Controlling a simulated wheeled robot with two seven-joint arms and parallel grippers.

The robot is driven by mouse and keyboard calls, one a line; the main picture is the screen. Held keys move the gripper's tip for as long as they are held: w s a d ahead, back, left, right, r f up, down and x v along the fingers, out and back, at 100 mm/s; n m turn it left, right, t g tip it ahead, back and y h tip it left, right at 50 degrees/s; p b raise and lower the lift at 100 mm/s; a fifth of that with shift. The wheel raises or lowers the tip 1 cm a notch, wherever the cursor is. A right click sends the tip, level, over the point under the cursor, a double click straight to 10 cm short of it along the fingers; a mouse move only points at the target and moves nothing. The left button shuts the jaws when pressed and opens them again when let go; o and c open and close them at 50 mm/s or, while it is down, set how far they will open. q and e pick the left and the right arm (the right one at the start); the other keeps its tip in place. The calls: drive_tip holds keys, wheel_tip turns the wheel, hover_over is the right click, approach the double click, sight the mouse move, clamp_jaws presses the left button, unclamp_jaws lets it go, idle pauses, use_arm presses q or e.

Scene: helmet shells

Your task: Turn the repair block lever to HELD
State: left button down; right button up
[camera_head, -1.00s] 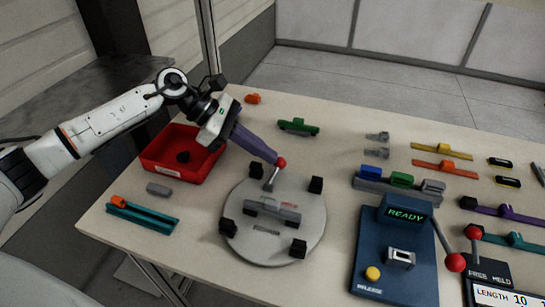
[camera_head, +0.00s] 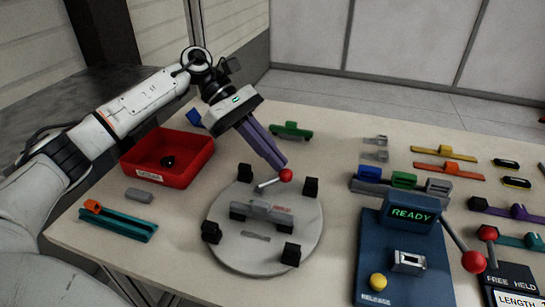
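A lever with a red ball knob (camera_head: 286,175) and a short grey rod stands on the round grey plate (camera_head: 228,255). The rod leans low to the right. A grey block (camera_head: 262,212) lies on the plate in front of it. My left gripper (camera_head: 279,164) has long purple fingers that look closed together, pointing down at the knob. The tips are at or just behind the knob; contact is unclear. A black plate lettered FREE HELD (camera_head: 512,277) is at the lower right, with another red knob (camera_head: 488,233) beside it. My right gripper is not in view.
Black posts surround the grey block. A red bin (camera_head: 190,178) and a teal rail (camera_head: 128,226) are at the left. A blue console reading READY (camera_head: 410,215) with a red-knobbed lever (camera_head: 473,261) stands at the right. Coloured rails lie at the back right.

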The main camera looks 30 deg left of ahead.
use_arm(q)
drive_tip(key=shift+w+d, duration=0.1)
drive_tip(key=shift+d, duration=0.25)
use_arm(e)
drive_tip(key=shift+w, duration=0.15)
use_arm(q)
drive_tip(key=shift+r, duration=0.1)
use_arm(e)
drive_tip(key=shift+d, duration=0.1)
